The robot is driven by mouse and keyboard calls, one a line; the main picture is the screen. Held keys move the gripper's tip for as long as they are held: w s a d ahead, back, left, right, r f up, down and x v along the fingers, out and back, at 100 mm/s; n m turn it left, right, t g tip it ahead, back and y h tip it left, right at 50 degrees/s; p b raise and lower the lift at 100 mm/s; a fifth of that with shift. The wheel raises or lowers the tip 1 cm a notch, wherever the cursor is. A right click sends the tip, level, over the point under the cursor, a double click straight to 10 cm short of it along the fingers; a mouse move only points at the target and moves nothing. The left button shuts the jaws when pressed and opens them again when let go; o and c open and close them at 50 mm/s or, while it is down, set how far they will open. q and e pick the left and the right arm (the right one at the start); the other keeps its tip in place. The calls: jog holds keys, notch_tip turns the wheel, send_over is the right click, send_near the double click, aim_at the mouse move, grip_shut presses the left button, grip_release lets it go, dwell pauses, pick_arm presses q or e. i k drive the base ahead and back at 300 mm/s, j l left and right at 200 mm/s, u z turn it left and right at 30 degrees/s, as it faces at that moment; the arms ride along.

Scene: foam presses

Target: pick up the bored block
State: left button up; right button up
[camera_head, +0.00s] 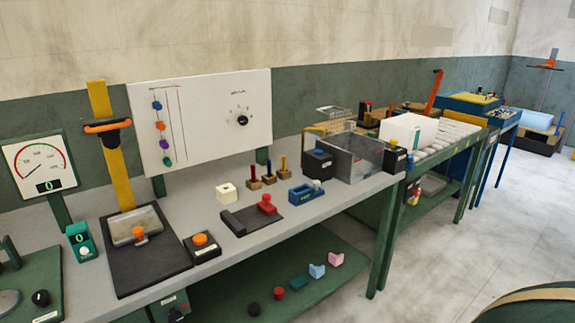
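A small cream block (226,194) sits on the grey bench top, left of the three colored-handled pieces. Its top seems to have a small dark mark, perhaps a bore, but it is too small to tell. A blue block-like piece (305,193) lies to its right on the same bench; I cannot tell whether it has a hole. Neither of my grippers is in view, and nothing touches the cream block.
A dark plate with a red knob (267,204) lies just in front of the cream block. An orange button box (202,246) and a press with a yellow column (99,103) stand to the left. Colored pieces lie on the lower shelf.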

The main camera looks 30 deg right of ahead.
aim_at(226, 194)
jog(key=i+l+z, duration=0.55)
jog(key=i, duration=0.2)
jog(key=i+z, duration=0.25)
jog(key=i, duration=0.15)
